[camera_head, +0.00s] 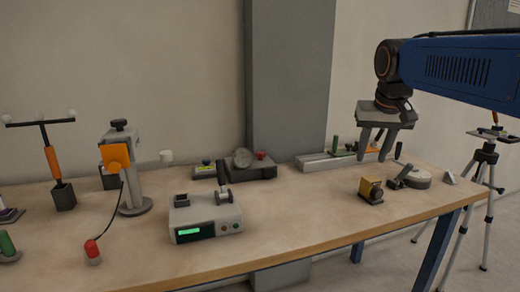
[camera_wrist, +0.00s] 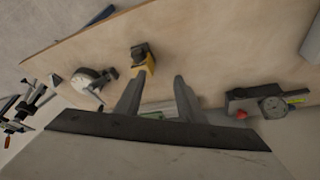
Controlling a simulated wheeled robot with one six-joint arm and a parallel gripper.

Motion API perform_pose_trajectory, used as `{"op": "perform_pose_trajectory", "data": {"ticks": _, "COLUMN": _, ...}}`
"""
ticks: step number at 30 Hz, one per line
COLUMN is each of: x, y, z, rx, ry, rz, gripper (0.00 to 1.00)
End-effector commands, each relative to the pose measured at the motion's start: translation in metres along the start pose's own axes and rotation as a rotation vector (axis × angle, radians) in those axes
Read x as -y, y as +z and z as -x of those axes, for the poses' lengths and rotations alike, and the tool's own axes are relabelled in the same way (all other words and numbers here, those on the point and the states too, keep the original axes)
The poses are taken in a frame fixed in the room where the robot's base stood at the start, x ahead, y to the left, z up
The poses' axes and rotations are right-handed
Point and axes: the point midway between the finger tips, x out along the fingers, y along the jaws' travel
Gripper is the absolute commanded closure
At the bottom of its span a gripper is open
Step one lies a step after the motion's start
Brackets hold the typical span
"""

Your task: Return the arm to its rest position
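My gripper (camera_head: 376,143) hangs from my blue arm above the right part of the wooden workbench (camera_head: 300,217), fingers pointing down. Its two fingers are apart with nothing seen between them, and it looks open and empty. In the wrist view my gripper (camera_wrist: 155,84) also shows spread fingers over the bench. A small yellow-and-black block (camera_head: 371,190) sits on the bench below and near the gripper; in the wrist view it lies just beyond the fingertips (camera_wrist: 142,58). The gripper does not appear to touch anything.
A round grey device (camera_head: 416,178) stands right of the block. A rail fixture (camera_head: 325,160) lies behind the gripper. A box with a green display (camera_head: 205,219) is at the middle, a clamp stand (camera_head: 128,175) farther left. A tripod (camera_head: 484,185) stands off the bench's right end.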

Motion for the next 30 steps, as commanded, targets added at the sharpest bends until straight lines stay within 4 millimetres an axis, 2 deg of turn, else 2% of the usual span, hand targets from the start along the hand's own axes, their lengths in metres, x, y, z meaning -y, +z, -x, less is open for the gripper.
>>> {"op": "perform_pose_trajectory", "data": {"ticks": 1, "x": -0.003, "y": 0.021, "z": -0.002, "rx": -0.001, "ry": -0.004, "rz": 0.008, "gripper": 0.64}}
{"op": "perform_pose_trajectory", "data": {"ticks": 11, "x": -0.018, "y": 0.151, "z": -0.037, "rx": -0.006, "ry": -0.033, "rz": 0.076, "gripper": 0.64}}
{"op": "perform_pose_trajectory", "data": {"ticks": 18, "x": -0.028, "y": 0.246, "z": -0.076, "rx": -0.012, "ry": -0.051, "rz": 0.120, "gripper": 0.64}}
{"op": "perform_pose_trajectory", "data": {"ticks": 21, "x": -0.031, "y": 0.280, "z": -0.093, "rx": -0.014, "ry": -0.058, "rz": 0.135, "gripper": 0.64}}
{"op": "perform_pose_trajectory", "data": {"ticks": 25, "x": -0.033, "y": 0.310, "z": -0.109, "rx": -0.017, "ry": -0.063, "rz": 0.149, "gripper": 0.64}}
{"op": "perform_pose_trajectory", "data": {"ticks": 30, "x": -0.035, "y": 0.326, "z": -0.118, "rx": -0.018, "ry": -0.066, "rz": 0.157, "gripper": 0.64}}
